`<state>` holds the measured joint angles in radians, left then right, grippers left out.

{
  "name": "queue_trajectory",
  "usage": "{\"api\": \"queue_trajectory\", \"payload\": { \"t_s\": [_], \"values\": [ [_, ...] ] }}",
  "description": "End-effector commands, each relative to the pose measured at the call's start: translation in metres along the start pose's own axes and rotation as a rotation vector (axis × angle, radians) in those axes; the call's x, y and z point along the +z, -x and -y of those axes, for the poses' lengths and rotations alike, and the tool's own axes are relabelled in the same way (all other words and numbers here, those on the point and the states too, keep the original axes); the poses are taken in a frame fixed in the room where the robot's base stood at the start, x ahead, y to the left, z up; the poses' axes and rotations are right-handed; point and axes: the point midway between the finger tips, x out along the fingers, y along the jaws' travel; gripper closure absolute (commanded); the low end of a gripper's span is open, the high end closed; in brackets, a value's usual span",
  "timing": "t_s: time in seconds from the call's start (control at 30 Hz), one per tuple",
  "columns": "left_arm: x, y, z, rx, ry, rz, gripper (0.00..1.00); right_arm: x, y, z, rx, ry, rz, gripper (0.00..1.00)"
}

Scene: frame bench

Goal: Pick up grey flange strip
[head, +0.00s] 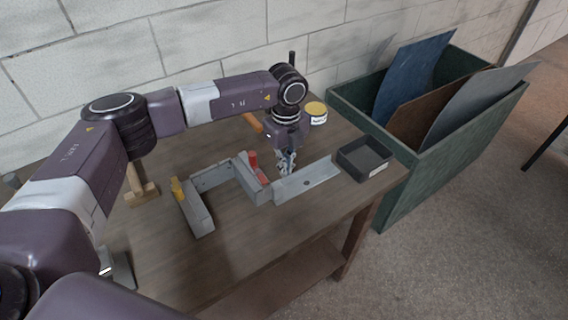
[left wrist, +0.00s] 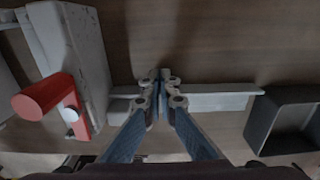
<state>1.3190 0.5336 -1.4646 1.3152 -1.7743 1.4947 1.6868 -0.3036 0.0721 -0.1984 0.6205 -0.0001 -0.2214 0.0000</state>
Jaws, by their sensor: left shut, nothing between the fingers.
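The grey flange strip (head: 318,175) lies on the wooden bench between the grey frame and the dark tray, with a hole near its middle. In the left wrist view the strip (left wrist: 215,98) runs across the picture behind my fingers, which hide part of it. My left gripper (head: 287,165) points down by the strip's far side, near its left part. Its fingertips (left wrist: 160,78) are together with nothing held. I cannot tell whether they touch the strip. My right gripper is not in view.
A yellow-lidded can (head: 317,112) stands behind. A green bin (head: 440,150) holding sheets stands beside the bench.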

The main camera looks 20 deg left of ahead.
Motion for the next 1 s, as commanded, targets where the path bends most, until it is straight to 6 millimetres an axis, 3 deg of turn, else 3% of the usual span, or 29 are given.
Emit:
{"api": "queue_trajectory", "payload": {
  "t_s": [0.23,0.5,0.7,1.0],
  "values": [
    [-0.010,0.000,0.001,0.000,-0.003,-0.001,1.00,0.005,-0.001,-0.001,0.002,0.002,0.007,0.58],
    [-0.083,-0.003,0.001,-0.002,-0.011,-0.002,1.00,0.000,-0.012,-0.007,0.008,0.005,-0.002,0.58],
    [-0.122,-0.002,0.001,-0.002,-0.004,-0.002,1.00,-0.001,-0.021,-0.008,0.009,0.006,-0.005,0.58],
    [-0.130,0.001,0.000,0.000,0.000,0.000,1.00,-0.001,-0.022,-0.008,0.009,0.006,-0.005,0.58]
  ]
}}
